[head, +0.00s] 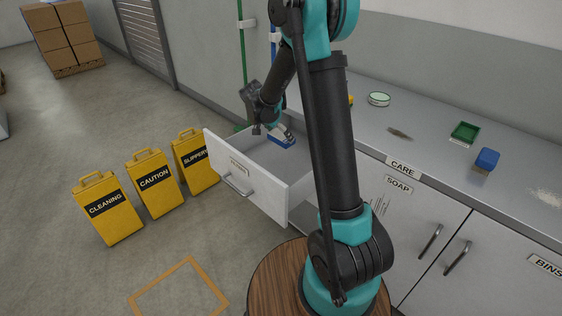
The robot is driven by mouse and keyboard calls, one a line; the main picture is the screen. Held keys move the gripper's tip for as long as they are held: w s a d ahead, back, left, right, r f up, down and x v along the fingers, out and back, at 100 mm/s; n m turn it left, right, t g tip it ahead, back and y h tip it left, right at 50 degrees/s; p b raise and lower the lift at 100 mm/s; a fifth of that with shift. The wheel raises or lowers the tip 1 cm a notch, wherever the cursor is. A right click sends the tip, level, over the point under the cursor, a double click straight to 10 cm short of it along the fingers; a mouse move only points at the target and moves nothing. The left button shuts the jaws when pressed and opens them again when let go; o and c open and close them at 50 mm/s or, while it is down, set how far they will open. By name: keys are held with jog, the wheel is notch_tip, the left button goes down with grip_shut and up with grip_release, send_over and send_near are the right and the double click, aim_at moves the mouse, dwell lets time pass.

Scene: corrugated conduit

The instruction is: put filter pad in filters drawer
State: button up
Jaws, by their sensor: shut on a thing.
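A drawer (246,181) stands pulled out from the counter's left end, with a white front, a bar handle and a label too small to read surely. My gripper (278,130) is over the drawer's back part, pointing down. It is shut on a small blue pad (283,140), apparently the filter pad, at or inside the drawer. I cannot tell whether the pad touches the drawer's floor. My arm hides the drawer's right side and part of the counter.
Yellow signs (154,182) stand on the floor left of the drawer. Cupboard doors below the counter (435,235) are shut.

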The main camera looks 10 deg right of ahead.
notch_tip(320, 180, down, 14)
jog(key=shift+r, duration=0.2)
dwell(0.4)
jog(key=o, duration=0.8)
jog(key=shift+f, duration=0.1)
jog(key=shift+o, duration=0.2)
jog(key=v, duration=0.7)
jog(key=shift+r, duration=0.3)
jog(key=shift+a, duration=0.1)
